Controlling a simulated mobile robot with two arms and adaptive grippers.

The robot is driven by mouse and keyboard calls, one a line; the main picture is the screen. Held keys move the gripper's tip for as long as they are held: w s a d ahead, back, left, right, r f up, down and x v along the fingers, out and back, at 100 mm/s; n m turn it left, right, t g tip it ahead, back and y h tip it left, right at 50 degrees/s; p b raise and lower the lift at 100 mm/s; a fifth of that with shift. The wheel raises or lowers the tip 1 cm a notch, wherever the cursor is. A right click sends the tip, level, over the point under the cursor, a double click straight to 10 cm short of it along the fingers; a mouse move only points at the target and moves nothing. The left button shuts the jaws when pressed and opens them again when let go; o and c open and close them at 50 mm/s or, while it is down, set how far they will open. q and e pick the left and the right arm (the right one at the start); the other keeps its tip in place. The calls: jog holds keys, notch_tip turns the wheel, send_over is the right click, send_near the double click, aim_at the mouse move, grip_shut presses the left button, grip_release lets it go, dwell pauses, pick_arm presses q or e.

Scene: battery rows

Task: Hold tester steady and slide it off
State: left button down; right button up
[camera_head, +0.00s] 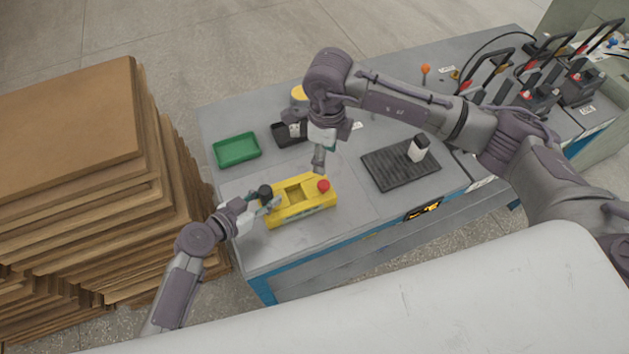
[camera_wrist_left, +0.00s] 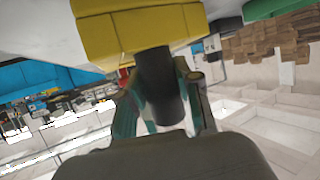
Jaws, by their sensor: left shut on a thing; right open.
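The yellow tester (camera_head: 300,201) lies on the grey table, with a square recess in its top, a red button (camera_head: 323,186) at its right end and a black knob or handle (camera_head: 265,192) at its left end. My left gripper (camera_head: 268,203) is at that left end. In the left wrist view the left gripper (camera_wrist_left: 165,108) is shut on the black handle (camera_wrist_left: 160,85), which sticks out from the yellow body (camera_wrist_left: 135,30). My right gripper (camera_head: 319,168) is above the far side of the tester, close to the red button. It is open, and its fingertips are small in this view.
A green tray (camera_head: 237,150) and a black bin (camera_head: 288,134) stand behind the tester. A black ribbed mat (camera_head: 385,172) to the right carries a black-and-white block (camera_head: 417,149). Stacked brown boards (camera_head: 70,120) stand left of the table. The table between tester and mat is clear.

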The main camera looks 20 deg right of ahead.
aim_at(324, 183)
notch_tip(324, 183, down, 11)
jog(key=shift+r, duration=0.1)
jog(key=shift+c, duration=0.3)
grip_shut()
